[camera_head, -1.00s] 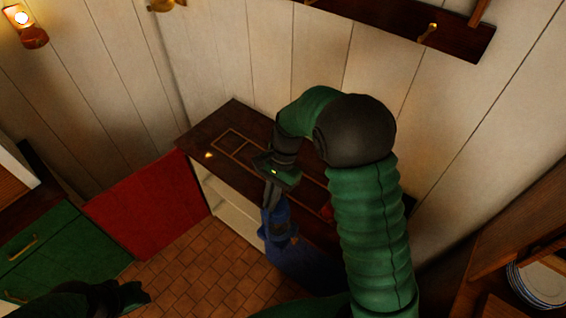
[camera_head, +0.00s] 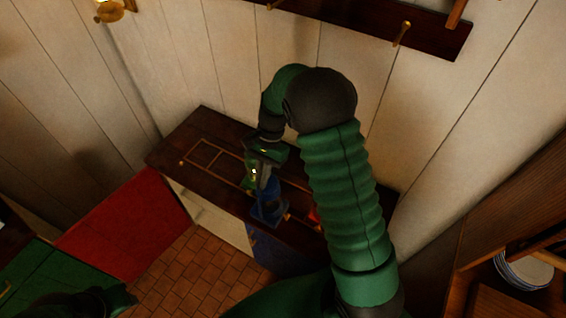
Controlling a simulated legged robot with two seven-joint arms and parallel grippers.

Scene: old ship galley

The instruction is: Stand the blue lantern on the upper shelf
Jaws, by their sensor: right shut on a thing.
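The blue lantern (camera_head: 268,209) hangs below my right gripper (camera_head: 262,180), which is shut on its upper part. The lantern looks roughly upright and overlaps the front edge of the dark wooden cabinet top (camera_head: 190,137); I cannot tell whether it touches it. Below the top, the cabinet is open at the left, with a pale shelf (camera_head: 208,212) inside. My arm hides the right part of the cabinet. My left gripper (camera_head: 118,302) is dark and at the lower left, away from the lantern; its fingers are unclear.
A red door (camera_head: 125,225) stands open at the cabinet's left. A blue panel (camera_head: 268,250) is below the lantern. A red thing (camera_head: 314,216) shows partly behind my arm. Plates (camera_head: 524,270) sit in a rack at right. Green drawers (camera_head: 35,275) stand at left.

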